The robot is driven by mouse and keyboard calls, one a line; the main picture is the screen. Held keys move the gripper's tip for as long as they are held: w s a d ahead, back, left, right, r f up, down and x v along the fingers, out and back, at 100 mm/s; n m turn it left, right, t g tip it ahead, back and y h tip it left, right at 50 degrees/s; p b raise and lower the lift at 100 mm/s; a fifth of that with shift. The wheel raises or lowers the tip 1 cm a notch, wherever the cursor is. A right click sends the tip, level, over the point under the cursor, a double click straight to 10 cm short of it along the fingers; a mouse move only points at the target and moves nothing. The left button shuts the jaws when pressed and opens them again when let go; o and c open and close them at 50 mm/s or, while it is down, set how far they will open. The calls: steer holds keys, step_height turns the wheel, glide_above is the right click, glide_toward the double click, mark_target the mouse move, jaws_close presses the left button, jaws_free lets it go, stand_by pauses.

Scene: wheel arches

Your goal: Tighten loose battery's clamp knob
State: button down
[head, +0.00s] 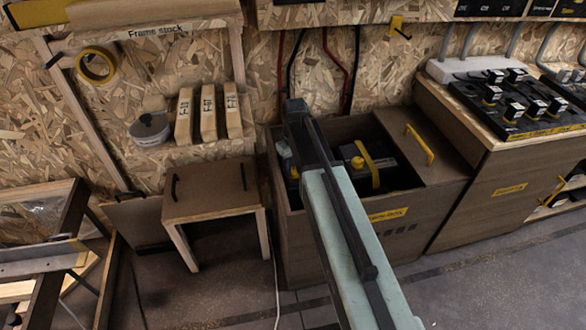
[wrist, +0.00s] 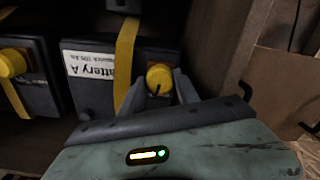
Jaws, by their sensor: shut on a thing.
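Battery A (wrist: 80,95), a dark box with a white label, stands near the wooden side wall in the wrist view, with a yellow strap (wrist: 125,60) over it. My gripper (wrist: 164,87) has its two grey fingers on either side of battery A's round yellow clamp knob (wrist: 159,75) and is shut on it. A dark line marks the knob's face. A second battery (wrist: 38,88) with its own yellow knob (wrist: 12,63) stands beside it; its knob also shows in the head view (head: 358,162). My arm hides most of battery A and the fingertips in the head view.
The batteries sit in an open-topped brown box (head: 405,225) with a yellow-handled lid panel (head: 425,150) on its right. A small brown stool (head: 210,190) stands left of the box. A counter with a dark rack (head: 520,110) is at right. Grey floor in front is mostly clear.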

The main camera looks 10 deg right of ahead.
mark_target(294, 170)
steer(key=m, duration=0.5)
steer(key=shift+m, duration=2.4)
steer(key=c, duration=0.9)
jaws_free()
steer(key=shift+r, duration=0.1)
step_height(294, 170, up, 8)
steer(key=p, duration=0.7)
steer(key=shift+f+p, duration=0.2)
steer(key=shift+p, duration=0.2)
steer(key=shift+r, duration=0.1)
